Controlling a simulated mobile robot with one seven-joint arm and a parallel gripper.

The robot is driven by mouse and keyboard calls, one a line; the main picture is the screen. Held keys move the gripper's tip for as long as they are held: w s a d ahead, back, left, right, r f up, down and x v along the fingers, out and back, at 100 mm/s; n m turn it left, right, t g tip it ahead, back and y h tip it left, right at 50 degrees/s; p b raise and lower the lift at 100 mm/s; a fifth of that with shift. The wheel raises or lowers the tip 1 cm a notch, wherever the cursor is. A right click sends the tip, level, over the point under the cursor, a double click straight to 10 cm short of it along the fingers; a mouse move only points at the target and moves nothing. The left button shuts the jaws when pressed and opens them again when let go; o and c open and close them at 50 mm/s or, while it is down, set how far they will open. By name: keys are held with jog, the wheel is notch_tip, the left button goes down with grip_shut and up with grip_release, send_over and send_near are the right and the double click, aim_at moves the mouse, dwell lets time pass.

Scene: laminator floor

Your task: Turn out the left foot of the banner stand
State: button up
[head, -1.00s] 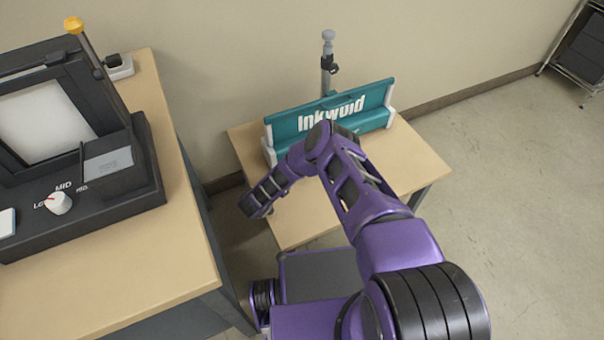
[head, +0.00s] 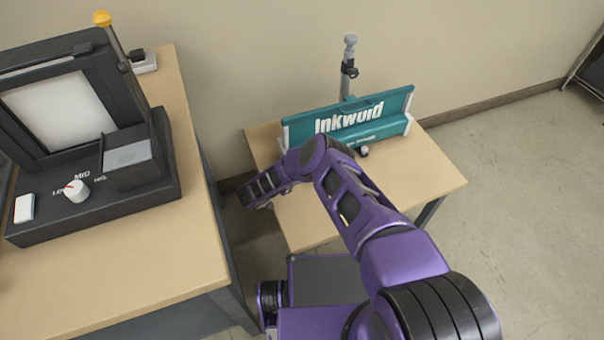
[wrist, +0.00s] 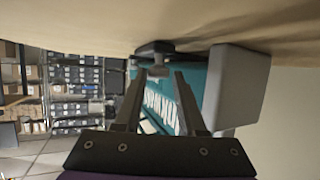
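The teal banner stand (head: 350,118) with white "Inkwuid" lettering and pale end caps stands on a small wooden table. In the wrist view its teal side (wrist: 190,85) and a large grey end cap (wrist: 242,88) are close. A dark foot-like piece with a grey knob (wrist: 155,50) sits against the table surface, just beyond my fingertips; I cannot tell how far it is turned. My gripper (wrist: 158,78) is open, its two fingers apart with nothing gripped. In the head view my arm hides part of the stand's left front, and the fingers cannot be made out.
The small table (head: 420,175) has bare top to the right and front. A dark round piece (head: 362,151) shows at the stand's front. A pole (head: 349,70) rises behind it. A workbench (head: 150,260) with a black laminating machine (head: 100,195) stands at left, a narrow gap between.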

jog(key=o, duration=0.3)
jog(key=shift+o, duration=0.2)
jog(key=p+v, duration=0.2)
jog(key=v, duration=1.5)
jog(key=shift+a+r, duration=0.15)
jog(key=shift+a, duration=0.1)
